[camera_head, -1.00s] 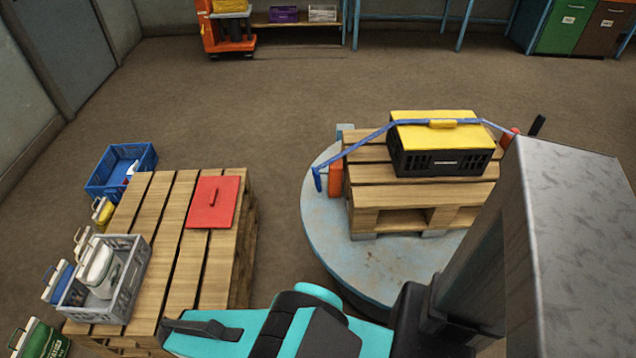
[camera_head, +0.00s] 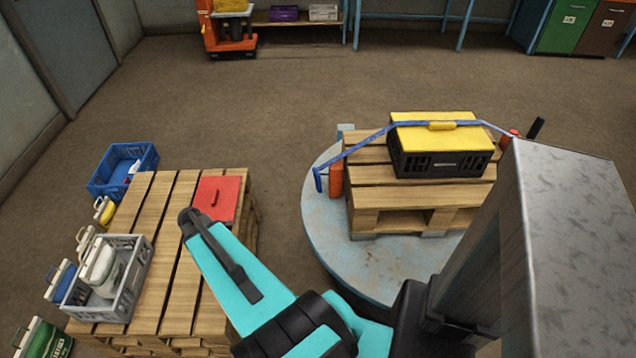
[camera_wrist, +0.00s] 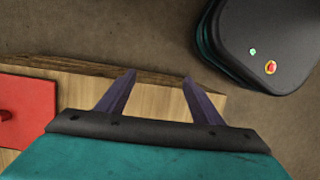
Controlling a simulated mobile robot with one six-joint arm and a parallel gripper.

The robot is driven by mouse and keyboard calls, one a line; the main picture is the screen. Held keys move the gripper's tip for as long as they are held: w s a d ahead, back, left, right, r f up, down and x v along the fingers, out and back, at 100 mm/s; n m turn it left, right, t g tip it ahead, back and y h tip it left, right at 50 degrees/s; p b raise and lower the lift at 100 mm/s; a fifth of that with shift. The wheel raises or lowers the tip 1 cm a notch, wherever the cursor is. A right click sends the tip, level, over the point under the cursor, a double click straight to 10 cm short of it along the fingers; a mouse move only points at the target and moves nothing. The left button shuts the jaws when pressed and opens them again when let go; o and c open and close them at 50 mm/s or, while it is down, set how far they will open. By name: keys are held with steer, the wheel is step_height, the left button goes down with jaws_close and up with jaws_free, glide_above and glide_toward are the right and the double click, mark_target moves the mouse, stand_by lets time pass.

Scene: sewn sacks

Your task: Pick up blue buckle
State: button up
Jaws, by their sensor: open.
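The blue buckle (camera_head: 318,181) hangs at the left end of a blue strap (camera_head: 365,143). It is on the left side of the wooden pallet on the round platform, beside an orange block. The strap runs over the yellow lid (camera_head: 432,133) of a black crate (camera_head: 440,165). My gripper (camera_wrist: 160,88) is open, with two dark fingers apart and nothing between them. It is above the left pallet near a wooden edge, well away from the buckle. Its fingers do not show in the head view. The buckle is out of the wrist view.
The left pallet (camera_head: 152,228) carries a red lid (camera_head: 216,190) and a grey crate (camera_head: 132,280) holding white containers. A blue crate (camera_head: 148,160) stands behind. The round platform (camera_head: 322,235) bears the other pallet (camera_head: 415,197). Open floor lies between.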

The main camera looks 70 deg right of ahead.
steer(key=d+r+n, duration=0.1)
steer(key=d+r, duration=0.4)
steer(key=d, duration=0.6)
steer(key=n+h+p, duration=0.1)
steer(key=n+h, duration=0.1)
steer(key=n, duration=0.1)
glide_toward(318, 182)
steer(key=shift+w+d+r, duration=0.2)
steer(key=shift+w+d, duration=0.15)
steer(key=shift+w, duration=0.1)
steer(key=shift+w+d+r, duration=0.25)
steer(key=shift+w+d, duration=0.15)
steer(key=shift+w, duration=0.1)
steer(key=shift+f, duration=0.1)
steer(key=p+x, duration=0.1)
steer(key=x, duration=0.7)
steer(key=shift+f, duration=0.2)
steer(key=shift+s+d, duration=0.1)
steer(key=shift+s, duration=0.05)
steer(key=shift+p+x, duration=0.6)
steer(key=shift+x, duration=2)
